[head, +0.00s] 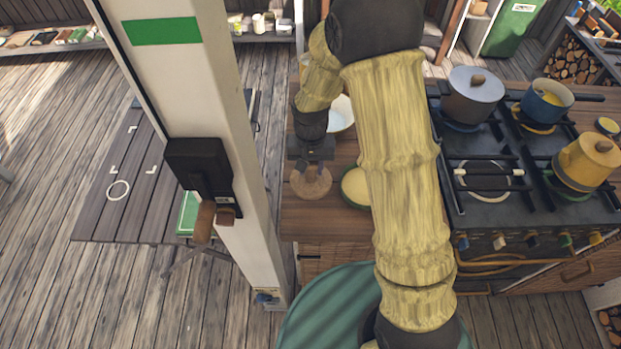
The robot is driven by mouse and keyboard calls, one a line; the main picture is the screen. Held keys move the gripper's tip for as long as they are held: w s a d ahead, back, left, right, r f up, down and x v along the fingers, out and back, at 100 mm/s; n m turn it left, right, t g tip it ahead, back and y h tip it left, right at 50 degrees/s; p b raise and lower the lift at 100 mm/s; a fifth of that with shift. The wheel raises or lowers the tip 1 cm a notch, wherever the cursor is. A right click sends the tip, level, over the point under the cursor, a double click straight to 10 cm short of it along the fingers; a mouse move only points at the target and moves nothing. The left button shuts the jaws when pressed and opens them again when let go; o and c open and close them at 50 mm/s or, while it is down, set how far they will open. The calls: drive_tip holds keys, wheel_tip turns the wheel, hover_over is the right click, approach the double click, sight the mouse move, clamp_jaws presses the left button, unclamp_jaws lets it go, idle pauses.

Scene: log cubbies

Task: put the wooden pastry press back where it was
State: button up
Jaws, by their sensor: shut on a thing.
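My gripper (312,169) points down over the wooden counter (318,225) left of the stove. It is shut on a round, light-brown wooden piece, which looks like the wooden pastry press (311,184). The press is at the fingertips, low over or touching the counter; I cannot tell which. The fingers hide part of its top. A bowl with pale yellow contents (355,187) stands close to its right, partly behind my arm.
A white bowl (342,114) stands behind the gripper. The stove (490,215) on the right carries several pots. A white post (205,110) with a black box stands left of the counter. Beyond it is a dark table (128,185) with a white circle and corner marks, mostly clear.

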sight(311, 179)
drive_tip(key=shift+f, duration=0.7)
drive_tip(key=shift+w+f+p, duration=0.1)
drive_tip(key=shift+f+p, duration=0.6)
drive_tip(key=shift+f, duration=1.4)
drive_tip(key=o, duration=0.9)
drive_tip(key=shift+f, duration=0.15)
